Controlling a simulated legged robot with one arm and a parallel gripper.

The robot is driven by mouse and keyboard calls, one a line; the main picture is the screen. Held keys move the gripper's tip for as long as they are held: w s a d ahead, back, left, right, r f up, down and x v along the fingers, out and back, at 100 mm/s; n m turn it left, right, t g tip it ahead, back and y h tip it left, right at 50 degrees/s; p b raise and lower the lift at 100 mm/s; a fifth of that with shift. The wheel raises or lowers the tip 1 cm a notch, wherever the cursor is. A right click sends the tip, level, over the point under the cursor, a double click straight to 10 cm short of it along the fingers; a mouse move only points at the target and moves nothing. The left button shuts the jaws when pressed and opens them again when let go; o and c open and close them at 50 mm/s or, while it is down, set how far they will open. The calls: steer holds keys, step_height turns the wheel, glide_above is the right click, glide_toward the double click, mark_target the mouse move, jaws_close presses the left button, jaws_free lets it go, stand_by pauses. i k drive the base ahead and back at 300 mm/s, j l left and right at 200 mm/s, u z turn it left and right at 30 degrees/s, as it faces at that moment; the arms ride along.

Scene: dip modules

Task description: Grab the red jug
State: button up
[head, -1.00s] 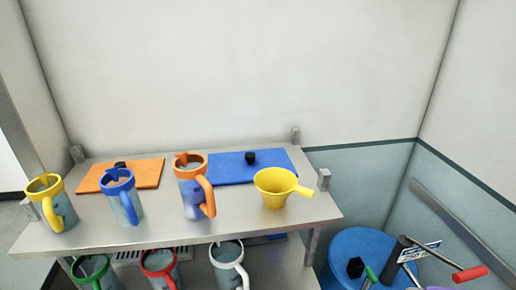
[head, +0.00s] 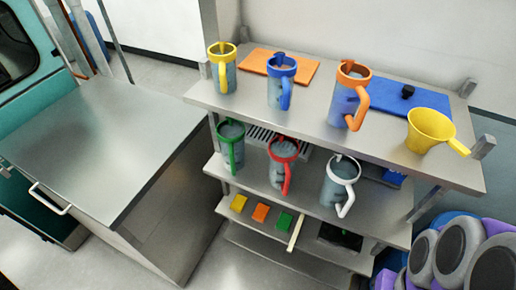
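The red jug (head: 283,165) is a clear grey jug with a red rim and a red handle facing the front. It stands upright on the middle shelf (head: 308,200), between a green-handled jug (head: 231,145) on its left and a white-handled jug (head: 340,185) on its right. The top shelf is above and behind it. My gripper is not in view.
The top shelf (head: 385,142) holds yellow (head: 223,68), blue (head: 281,82) and orange (head: 348,95) jugs and a yellow funnel (head: 428,130). A steel counter (head: 110,140) stands left. Grey and purple round items (head: 450,255) fill the lower right. Floor shows in front.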

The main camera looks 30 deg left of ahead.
mark_target(284, 150)
steer(key=u, duration=1.05)
steer(key=k+j+u, duration=0.2)
steer(key=j+u, duration=0.15)
steer(key=k+j+u, duration=0.1)
steer(key=j+u, duration=0.2)
steer(key=j, duration=0.1)
